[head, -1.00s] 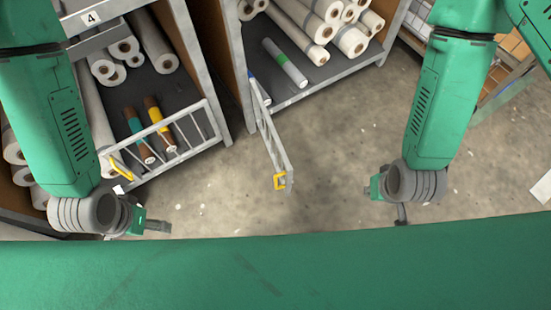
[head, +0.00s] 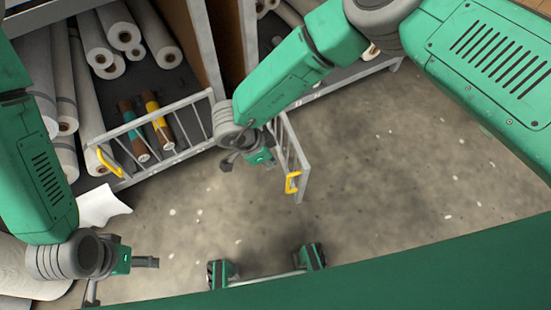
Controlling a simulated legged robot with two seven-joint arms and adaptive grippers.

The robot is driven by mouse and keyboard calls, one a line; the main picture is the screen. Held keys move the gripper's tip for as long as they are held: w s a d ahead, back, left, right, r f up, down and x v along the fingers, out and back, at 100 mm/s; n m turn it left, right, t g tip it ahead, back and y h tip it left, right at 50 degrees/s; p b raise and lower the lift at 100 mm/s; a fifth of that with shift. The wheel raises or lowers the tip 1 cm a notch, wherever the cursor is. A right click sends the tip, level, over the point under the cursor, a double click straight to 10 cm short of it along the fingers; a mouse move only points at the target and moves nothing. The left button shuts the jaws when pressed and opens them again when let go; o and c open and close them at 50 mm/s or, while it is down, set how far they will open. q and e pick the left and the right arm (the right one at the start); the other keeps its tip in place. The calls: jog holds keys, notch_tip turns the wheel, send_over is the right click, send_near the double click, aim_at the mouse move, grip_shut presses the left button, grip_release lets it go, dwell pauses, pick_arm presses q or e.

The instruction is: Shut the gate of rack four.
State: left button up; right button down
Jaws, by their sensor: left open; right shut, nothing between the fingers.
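The left rack (head: 172,88) holds large pale rolls and two brown cores, one with a teal band and one with a yellow band. Its number 4 plate is out of view now. A grey barred gate (head: 188,123) with a yellow handle (head: 110,163) lies along its front edge; I cannot tell whether it is latched. A second gate (head: 289,150) with a yellow handle (head: 292,182) stands out from the rack on the right. My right gripper (head: 248,160) is shut and empty between the two gates. My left gripper (head: 122,276) is open and empty at lower left.
The right rack (head: 345,83) is partly hidden behind my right arm. A white sheet (head: 101,205) and a large pale roll (head: 28,268) lie at the left. The concrete floor (head: 400,175) is clear in the middle and right.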

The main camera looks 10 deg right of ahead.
jog(key=w+d+f+b, duration=0.1)
jog(key=d+f+b, duration=0.1)
jog(key=d+f, duration=0.4)
jog(key=shift+d+f+b, duration=0.3)
jog(key=shift+d+f, duration=0.05)
jog(key=shift+d, duration=0.2)
